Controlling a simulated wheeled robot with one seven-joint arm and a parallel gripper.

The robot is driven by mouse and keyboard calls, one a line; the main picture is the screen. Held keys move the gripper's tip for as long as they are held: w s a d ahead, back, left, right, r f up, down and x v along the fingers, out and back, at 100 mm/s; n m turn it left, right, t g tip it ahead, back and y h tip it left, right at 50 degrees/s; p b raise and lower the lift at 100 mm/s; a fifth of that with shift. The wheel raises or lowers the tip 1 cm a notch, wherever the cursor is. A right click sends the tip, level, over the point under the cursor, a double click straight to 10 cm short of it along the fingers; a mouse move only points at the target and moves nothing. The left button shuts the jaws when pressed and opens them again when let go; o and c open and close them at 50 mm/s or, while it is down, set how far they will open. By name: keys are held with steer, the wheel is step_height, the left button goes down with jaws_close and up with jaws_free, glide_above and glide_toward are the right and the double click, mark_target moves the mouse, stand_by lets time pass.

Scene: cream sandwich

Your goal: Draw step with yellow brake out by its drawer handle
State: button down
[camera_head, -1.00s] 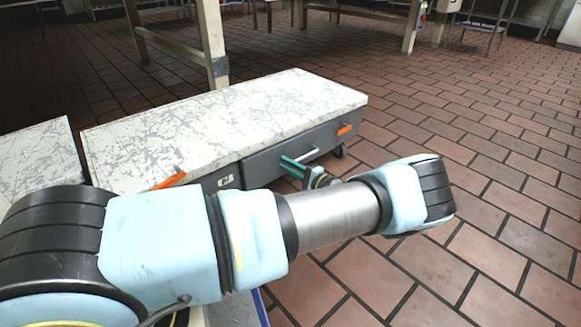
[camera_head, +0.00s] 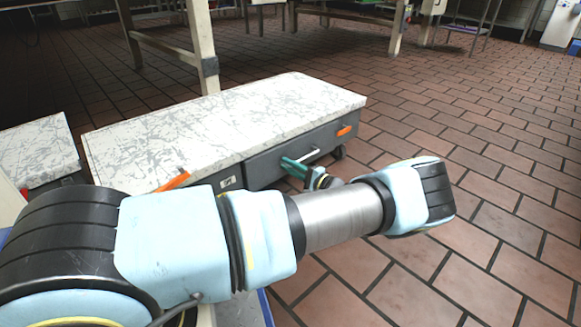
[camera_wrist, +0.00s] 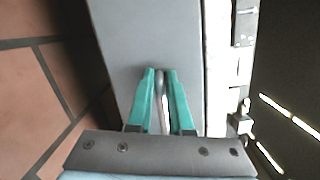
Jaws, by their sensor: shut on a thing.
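The low step (camera_head: 240,110) has a scratched white top and a dark grey front. Its visible brake-like tabs (camera_head: 345,131) look orange rather than yellow, one at the front right and one at the front left (camera_head: 172,182). The front holds a grey drawer (camera_head: 262,170) with a pale bar handle (camera_head: 309,155). My gripper (camera_head: 287,162) has green fingers and is at the handle. In the wrist view my gripper (camera_wrist: 161,78) is shut around the metal handle (camera_wrist: 163,105), against the grey drawer front (camera_wrist: 135,35). The drawer shows no clear opening.
A second white-topped step (camera_head: 35,150) stands at the left, with a red part (camera_head: 24,193) at its near side. A table leg (camera_head: 203,45) rises behind the first step. Tiled floor (camera_head: 490,220) is clear to the right and in front.

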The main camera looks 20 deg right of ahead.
steer(key=shift+s+f, duration=0.15)
steer(key=shift+f, duration=0.2)
steer(key=c, duration=1.2)
jaws_free()
steer(key=o, duration=0.4)
steer(key=shift+r, duration=0.25)
steer(key=shift+o, duration=0.2)
steer(key=p+v, duration=0.3)
steer(key=v, duration=0.7)
steer(key=shift+s+d, duration=0.2)
steer(key=shift+s, duration=0.05)
